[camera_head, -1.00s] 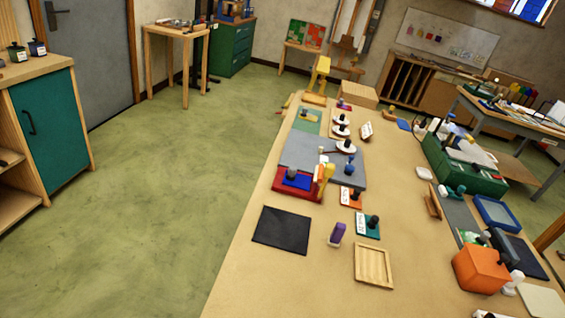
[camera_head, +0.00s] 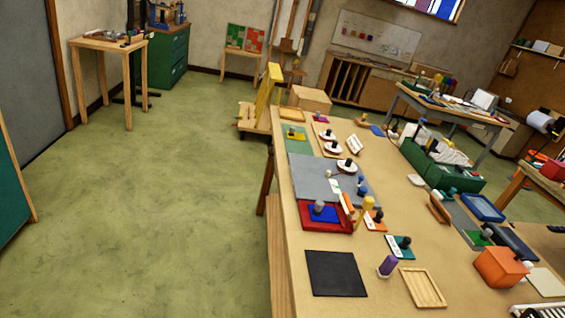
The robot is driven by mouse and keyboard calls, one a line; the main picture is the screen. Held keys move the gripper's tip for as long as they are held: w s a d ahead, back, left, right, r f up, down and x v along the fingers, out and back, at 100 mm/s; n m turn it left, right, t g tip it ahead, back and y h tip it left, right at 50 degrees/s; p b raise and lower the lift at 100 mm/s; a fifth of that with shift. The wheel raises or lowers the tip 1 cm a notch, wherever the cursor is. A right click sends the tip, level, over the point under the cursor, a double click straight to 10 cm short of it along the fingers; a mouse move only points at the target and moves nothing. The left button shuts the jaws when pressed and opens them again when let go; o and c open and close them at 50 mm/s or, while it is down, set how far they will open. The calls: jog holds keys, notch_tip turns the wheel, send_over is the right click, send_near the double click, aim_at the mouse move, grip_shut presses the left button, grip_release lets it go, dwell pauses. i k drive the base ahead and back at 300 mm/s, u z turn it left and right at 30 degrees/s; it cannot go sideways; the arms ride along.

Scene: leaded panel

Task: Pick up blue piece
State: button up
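A flat blue piece (camera_head: 324,214) with a grey knob on top lies in a red tray (camera_head: 348,225) on the long workbench (camera_head: 453,252). The tray sits at the near edge of a grey mat (camera_head: 312,176). A smaller dark blue knobbed item (camera_head: 362,186) stands on the mat to the right of the tray. My gripper is not in the picture, so its fingers cannot be seen.
A black mat (camera_head: 336,273), a purple cylinder (camera_head: 388,265) and a wooden frame (camera_head: 424,288) lie nearer on the bench. The green floor (camera_head: 150,220) left of the bench is clear.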

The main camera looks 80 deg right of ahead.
aim_at(319, 212)
jog(key=z, duration=0.05)
jog(key=i, duration=2.3)
jog(key=z, duration=3.15)
jog(key=i, duration=1)
jog(key=u, duration=0.05)
